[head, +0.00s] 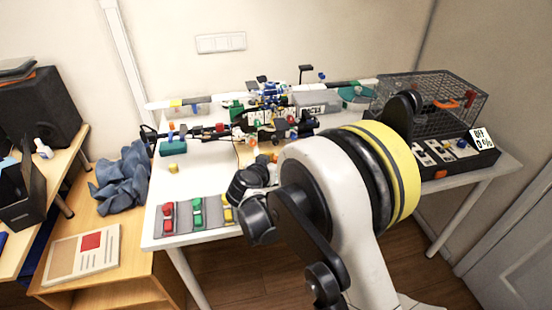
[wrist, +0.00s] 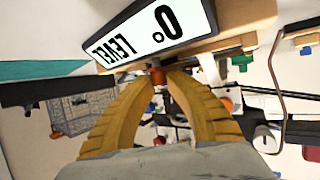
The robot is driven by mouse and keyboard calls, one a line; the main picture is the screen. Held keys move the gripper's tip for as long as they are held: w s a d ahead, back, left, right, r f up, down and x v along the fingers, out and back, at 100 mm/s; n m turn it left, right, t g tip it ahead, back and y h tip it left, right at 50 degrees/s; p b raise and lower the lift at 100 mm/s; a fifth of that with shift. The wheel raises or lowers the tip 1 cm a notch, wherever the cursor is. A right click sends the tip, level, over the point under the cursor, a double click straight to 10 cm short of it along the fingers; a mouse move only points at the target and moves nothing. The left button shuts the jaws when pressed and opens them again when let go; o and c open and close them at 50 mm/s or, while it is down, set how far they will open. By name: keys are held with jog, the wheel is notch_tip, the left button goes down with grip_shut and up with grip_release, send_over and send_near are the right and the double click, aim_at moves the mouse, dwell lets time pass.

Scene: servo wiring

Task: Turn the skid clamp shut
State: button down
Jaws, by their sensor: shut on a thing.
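In the wrist view, the two yellow-brown ribbed fingers of my gripper (wrist: 162,78) close from both sides on a small orange-brown knob (wrist: 157,75). The knob sits just under a tan block that carries a white display (wrist: 150,30) reading "0° LEVEL", seen upside down. I take this knob to be the skid clamp; its turn angle cannot be told. In the head view, the skid assembly (head: 268,100) of blue, red and white parts stands at the middle of the white table. My arm hides much of the gripper and the clamp there.
A wire cage (head: 440,88) stands at the table's right, behind a black control box (head: 455,158) with a display. Red, green and yellow blocks lie on a grey mat (head: 185,228) at the front left. A teal block (head: 173,146) stands further back.

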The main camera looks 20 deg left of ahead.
jog(key=shift+f+h, duration=0.15)
jog(key=shift+h, duration=0.15)
jog(key=c, duration=1.3)
grip_release()
jog(key=shift+c, duration=0.2)
jog(key=v, duration=1.2)
jog(key=shift+d, duration=0.1)
